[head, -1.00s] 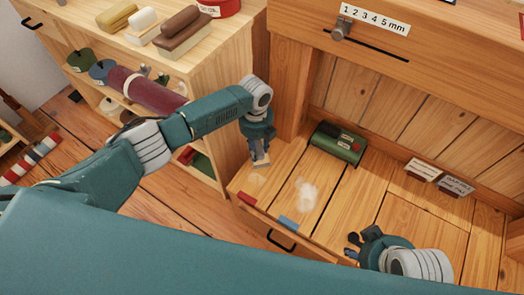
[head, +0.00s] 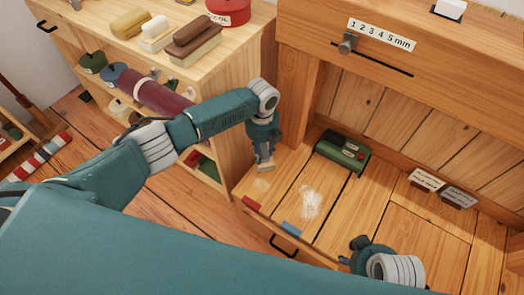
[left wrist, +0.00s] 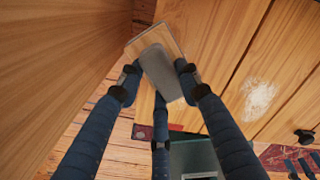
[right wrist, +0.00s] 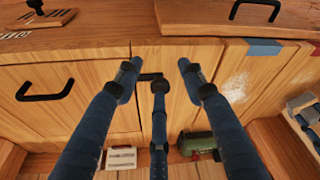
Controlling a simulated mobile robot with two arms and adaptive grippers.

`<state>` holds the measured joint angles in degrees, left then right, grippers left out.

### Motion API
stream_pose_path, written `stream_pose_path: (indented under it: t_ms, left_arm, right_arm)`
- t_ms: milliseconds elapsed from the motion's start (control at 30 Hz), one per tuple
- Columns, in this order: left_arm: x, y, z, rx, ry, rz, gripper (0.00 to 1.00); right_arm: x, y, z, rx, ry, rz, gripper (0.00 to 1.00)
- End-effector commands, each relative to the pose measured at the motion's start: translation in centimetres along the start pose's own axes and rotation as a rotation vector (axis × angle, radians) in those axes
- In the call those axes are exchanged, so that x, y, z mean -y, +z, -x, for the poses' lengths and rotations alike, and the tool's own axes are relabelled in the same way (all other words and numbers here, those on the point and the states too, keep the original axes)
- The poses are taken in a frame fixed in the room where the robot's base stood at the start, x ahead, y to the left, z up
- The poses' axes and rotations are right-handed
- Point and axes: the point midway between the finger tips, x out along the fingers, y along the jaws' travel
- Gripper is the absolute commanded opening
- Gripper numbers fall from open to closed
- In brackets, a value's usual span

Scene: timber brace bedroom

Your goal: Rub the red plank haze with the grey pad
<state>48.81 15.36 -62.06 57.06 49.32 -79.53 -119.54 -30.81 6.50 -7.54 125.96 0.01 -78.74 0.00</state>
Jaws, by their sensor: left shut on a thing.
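The red plank (head: 278,160), marked by a red tag (head: 252,203), is the leftmost bench plank. A faint pale haze patch (head: 261,186) shows on it, just in front of my left gripper (head: 264,160). That gripper points down over the plank, shut on the grey pad (left wrist: 161,72), a grey face on a wooden block. In the left wrist view the pad covers part of the plank; I cannot tell whether it touches. My right gripper (right wrist: 157,72) is open and empty, low over the right of the bench.
The neighbouring plank with a blue tag (head: 291,229) carries a brighter white haze (head: 311,203). A green box (head: 342,151) stands at the back. A shelf unit (head: 235,60) stands close left of my left gripper. Small labelled blocks (head: 426,179) lie at the right.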

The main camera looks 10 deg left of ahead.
Motion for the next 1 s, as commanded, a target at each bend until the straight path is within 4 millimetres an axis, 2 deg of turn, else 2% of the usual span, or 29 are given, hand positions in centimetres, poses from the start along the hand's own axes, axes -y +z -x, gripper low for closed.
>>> stream_pose_path:
  t_ms: [267, 700, 1000]
  left_arm:
    - [0.0, 0.0, 1.1, 0.000, 0.000, 0.000, 0.13]
    - [0.0, 0.0, 2.3, 0.000, -0.001, 0.000, 0.13]
    - [0.0, 0.0, 3.2, 0.000, -0.001, 0.000, 0.13]
  right_arm:
    - [0.2, 0.7, -2.6, 0.017, -0.003, 0.002, 0.40]
    - [1.0, 3.2, -6.9, 0.052, -0.019, 0.006, 0.40]
    - [0.9, 4.9, -9.4, 0.073, -0.016, 0.008, 0.40]
